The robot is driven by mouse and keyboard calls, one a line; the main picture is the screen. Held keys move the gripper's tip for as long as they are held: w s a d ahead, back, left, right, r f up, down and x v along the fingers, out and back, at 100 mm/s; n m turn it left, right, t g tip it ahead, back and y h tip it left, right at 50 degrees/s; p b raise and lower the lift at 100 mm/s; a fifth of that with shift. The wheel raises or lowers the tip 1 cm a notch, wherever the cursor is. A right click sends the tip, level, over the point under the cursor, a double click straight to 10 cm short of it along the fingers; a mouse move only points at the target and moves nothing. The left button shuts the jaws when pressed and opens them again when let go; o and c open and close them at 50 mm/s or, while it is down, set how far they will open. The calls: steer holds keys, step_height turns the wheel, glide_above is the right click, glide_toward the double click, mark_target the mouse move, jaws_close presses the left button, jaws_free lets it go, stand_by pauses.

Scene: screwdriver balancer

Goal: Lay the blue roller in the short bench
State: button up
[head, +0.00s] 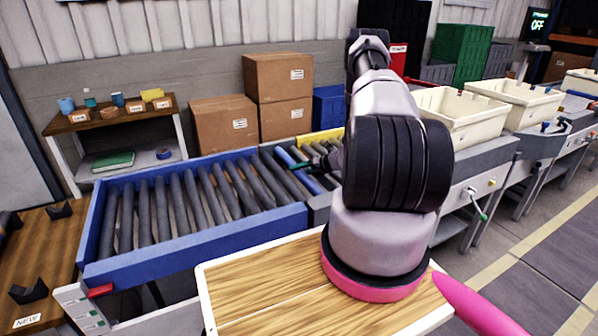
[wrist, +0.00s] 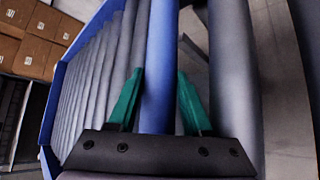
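The blue roller (head: 299,167) lies among dark grey rollers in the conveyor at the centre of the head view, partly hidden behind my arm. In the wrist view the blue roller (wrist: 161,60) runs between the two green fingers of my gripper (wrist: 160,85). The fingers stand apart, one on each side of it, with a narrow gap beside it; I see no clear grip. A wooden bench (head: 50,245) with black V-shaped cradles and a "NEW" label stands at the left edge; I cannot tell whether it is the short bench.
The blue-railed conveyor (head: 195,240) holds several grey rollers. A wooden-topped surface (head: 270,285) is in front. Cardboard boxes (head: 278,77) are stacked behind, and a small shelf (head: 110,120) stands at the back left. Cream bins (head: 460,115) stand on the right. Floor at the lower right is clear.

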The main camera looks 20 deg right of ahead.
steer(key=o, duration=0.3)
steer(key=shift+s+d+f, duration=0.45)
steer(key=shift+d+f, duration=0.05)
steer(key=v, duration=0.9)
steer(key=shift+a+r, duration=0.15)
steer(key=shift+r, duration=0.2)
steer(key=shift+s+d+r, duration=0.2)
steer(key=shift+s+r, duration=0.15)
steer(key=shift+r, duration=0.1)
steer(key=shift+w+a+r, duration=0.1)
steer(key=shift+r, duration=0.05)
